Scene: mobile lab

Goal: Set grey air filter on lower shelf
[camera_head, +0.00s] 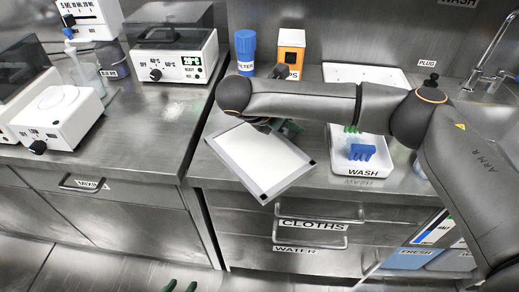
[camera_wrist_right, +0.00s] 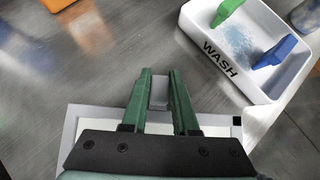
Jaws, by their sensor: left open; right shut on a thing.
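The grey air filter (camera_head: 262,160) is a flat panel with a grey frame and a white middle. It is tilted and juts past the counter's front edge. My right gripper (camera_wrist_right: 160,78) is shut on it by a small grey tab; in the head view the green fingers are mostly hidden behind my arm. The filter also shows in the wrist view (camera_wrist_right: 75,118), beneath the gripper. My left gripper (camera_head: 180,286) is open, low at the bottom edge, with only its fingertips showing. No lower shelf can be clearly made out.
A white WASH tray (camera_head: 360,172) with blue and green items stands right of the filter. A blue bottle (camera_head: 245,52) and an orange box (camera_head: 290,50) stand behind. Drawers with handles (camera_head: 310,242) are below; a blue FRESH bin (camera_head: 408,258) is lower right.

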